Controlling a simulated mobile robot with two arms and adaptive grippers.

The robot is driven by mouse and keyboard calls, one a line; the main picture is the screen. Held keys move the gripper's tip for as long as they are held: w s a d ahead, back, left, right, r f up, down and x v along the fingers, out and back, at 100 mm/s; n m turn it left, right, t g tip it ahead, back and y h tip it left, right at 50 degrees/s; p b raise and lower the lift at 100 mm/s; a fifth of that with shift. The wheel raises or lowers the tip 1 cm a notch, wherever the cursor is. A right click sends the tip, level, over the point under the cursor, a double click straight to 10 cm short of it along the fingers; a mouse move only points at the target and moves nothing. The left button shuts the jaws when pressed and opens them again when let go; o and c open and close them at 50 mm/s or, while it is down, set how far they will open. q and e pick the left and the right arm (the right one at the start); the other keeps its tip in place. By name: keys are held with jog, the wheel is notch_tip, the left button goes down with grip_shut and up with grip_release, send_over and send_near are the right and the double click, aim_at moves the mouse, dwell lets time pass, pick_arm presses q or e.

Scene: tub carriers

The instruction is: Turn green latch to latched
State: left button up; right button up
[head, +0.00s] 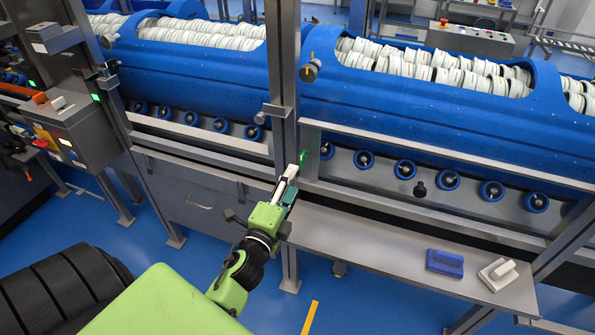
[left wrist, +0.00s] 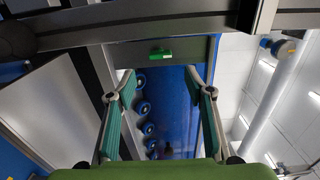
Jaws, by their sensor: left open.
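The green latch (head: 304,157) is a small bright green piece on the grey metal frame beside the upright post. In the left wrist view the green latch (left wrist: 161,56) lies beyond the fingertips, roughly centred between them, as a short bar with a dark spot. My left gripper (head: 290,180) is just below and in front of the latch in the head view. In the left wrist view its two fingers (left wrist: 160,82) are wide apart, with nothing between them. Contact with the latch does not show. My right gripper is not in view.
A grey upright post (head: 284,80) stands close to the gripper. A grey shelf (head: 370,245) holds a blue block (head: 444,263) and a white-handled block (head: 497,274). Blue tubs (head: 400,110) with white rolls lie behind. A control box (head: 75,135) is at left.

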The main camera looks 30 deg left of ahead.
pick_arm(q)
jog(key=v, duration=0.4)
dwell(0.5)
